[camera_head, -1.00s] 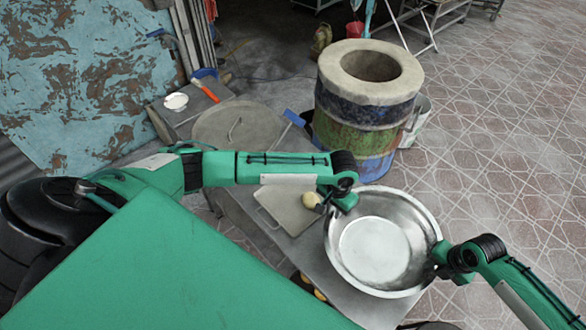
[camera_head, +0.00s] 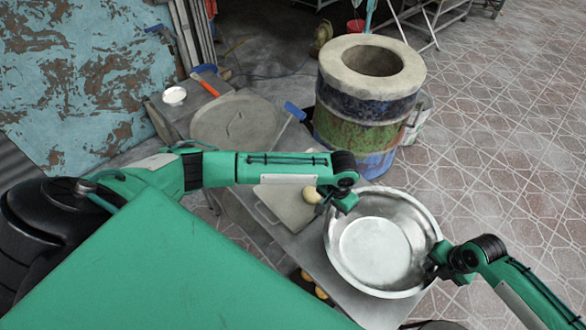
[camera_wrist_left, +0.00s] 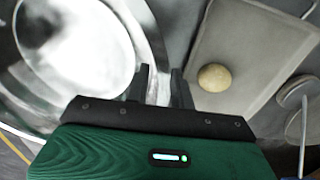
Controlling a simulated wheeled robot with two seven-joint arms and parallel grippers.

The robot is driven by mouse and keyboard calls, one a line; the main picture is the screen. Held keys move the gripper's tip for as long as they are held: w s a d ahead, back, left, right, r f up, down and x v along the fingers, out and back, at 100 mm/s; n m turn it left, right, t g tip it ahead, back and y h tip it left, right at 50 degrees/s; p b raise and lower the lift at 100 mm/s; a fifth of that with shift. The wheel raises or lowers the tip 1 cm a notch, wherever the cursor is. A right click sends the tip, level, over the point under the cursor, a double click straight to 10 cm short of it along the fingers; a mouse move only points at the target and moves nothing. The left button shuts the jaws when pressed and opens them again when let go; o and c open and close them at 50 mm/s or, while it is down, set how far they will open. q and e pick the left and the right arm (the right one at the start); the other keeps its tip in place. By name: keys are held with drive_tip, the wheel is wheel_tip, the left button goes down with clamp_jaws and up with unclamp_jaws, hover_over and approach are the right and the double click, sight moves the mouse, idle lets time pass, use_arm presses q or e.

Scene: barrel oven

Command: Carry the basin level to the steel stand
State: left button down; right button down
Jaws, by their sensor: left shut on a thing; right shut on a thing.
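The basin (camera_head: 378,248) is a wide, shiny metal bowl at the lower right of the head view, looking about level and empty. My left gripper (camera_head: 328,205) is shut on its left upper rim; the left wrist view shows the fingers (camera_wrist_left: 163,82) at the rim of the basin (camera_wrist_left: 75,60). My right gripper (camera_head: 437,265) is shut on the right rim. The basin overlaps a grey tabletop (camera_head: 345,301) in view; I cannot tell the gap beneath. I cannot clearly identify the steel stand.
Behind are a round lid (camera_head: 215,130) and the barrel oven (camera_head: 345,115). Metal frames (camera_head: 425,25) stand at the back. The tiled floor (camera_head: 510,150) at right is open.

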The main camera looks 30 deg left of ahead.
use_arm(q)
drive_tip(key=shift+s+d+f+b, duration=0.1)
drive_tip(key=shift+d+f+b, duration=0.25)
drive_tip(key=shift+d+f, duration=0.1)
use_arm(e)
drive_tip(key=shift+w+a+f, duration=0.1)
drive_tip(key=shift+a+f, duration=0.2)
drive_tip(key=shift+a, duration=0.15)
use_arm(q)
drive_tip(key=c, duration=1.2)
unclamp_jaws()
use_arm(e)
drive_tip(key=c, duration=1.4)
unclamp_jaws()
use_arm(q)
drive_tip(key=shift+a, duration=0.2)
use_arm(e)
drive_tip(key=shift+o, duration=0.2)
drive_tip(key=shift+d, duration=0.2)
drive_tip(key=shift+f, duration=0.1)
use_arm(q)
drive_tip(key=shift+r, duration=0.1)
use_arm(e)
drive_tip(key=shift+d, duration=0.1)
